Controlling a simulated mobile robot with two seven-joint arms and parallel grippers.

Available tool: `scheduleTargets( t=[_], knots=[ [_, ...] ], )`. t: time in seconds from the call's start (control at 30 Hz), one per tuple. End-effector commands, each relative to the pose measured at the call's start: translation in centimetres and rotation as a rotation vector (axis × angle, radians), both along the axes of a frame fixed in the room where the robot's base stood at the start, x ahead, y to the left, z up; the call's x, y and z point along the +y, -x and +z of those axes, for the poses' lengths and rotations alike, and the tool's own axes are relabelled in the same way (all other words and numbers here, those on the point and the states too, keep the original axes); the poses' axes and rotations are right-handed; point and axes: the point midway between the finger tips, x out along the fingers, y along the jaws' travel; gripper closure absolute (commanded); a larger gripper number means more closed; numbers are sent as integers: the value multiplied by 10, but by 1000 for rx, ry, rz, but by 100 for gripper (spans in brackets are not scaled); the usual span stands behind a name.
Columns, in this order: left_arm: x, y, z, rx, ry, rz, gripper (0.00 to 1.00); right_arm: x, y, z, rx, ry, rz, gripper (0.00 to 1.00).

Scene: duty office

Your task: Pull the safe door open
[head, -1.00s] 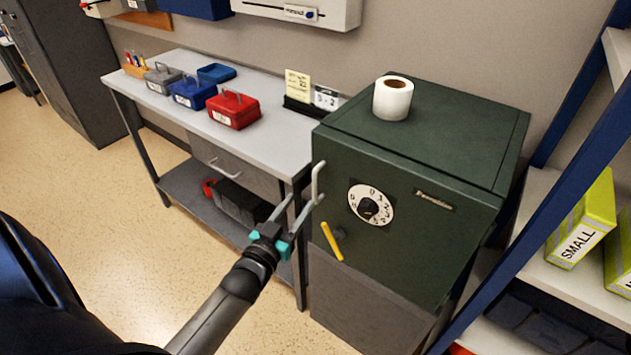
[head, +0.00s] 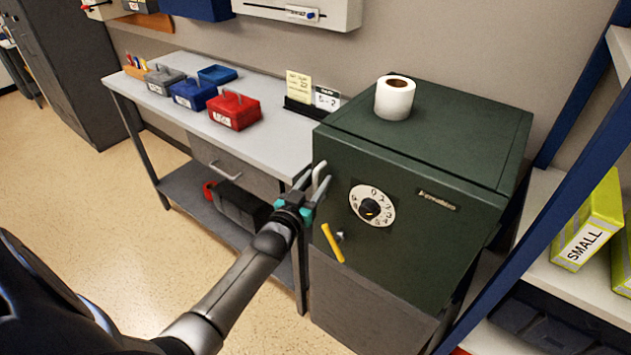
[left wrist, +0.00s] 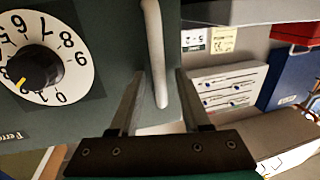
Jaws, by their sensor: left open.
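The dark green safe (head: 420,240) stands on a grey stand, its door closed flush as far as I can see. Its door has a white numbered dial (head: 372,205), a yellow lever handle (head: 333,243) and a pale vertical pull handle (head: 320,180) at the left edge. My left gripper (head: 312,186) is open at the pull handle. The dial (left wrist: 35,62) is left of the fingers there. My right gripper is not in view.
A grey workbench (head: 250,140) with a red box (head: 234,111), a blue box (head: 193,94) and a grey box (head: 163,78) stands left of the safe. A paper roll (head: 394,98) sits on the safe. A blue-framed shelf (head: 580,170) is close on the right.

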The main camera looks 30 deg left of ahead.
Motion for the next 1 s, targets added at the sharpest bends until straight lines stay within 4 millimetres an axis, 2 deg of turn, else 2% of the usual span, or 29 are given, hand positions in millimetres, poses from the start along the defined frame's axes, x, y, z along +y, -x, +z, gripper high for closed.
scheduleTargets(
  t=[0.03, 0.47, 1.0],
  knots=[
    [0, 0, 0, 0, 0, 0, 53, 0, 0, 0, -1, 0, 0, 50],
    [0, 0, 0, 0, 0, 0, 100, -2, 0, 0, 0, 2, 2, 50],
    [0, 0, 0, 0, 0, 0, 100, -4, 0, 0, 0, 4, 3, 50]
  ],
)
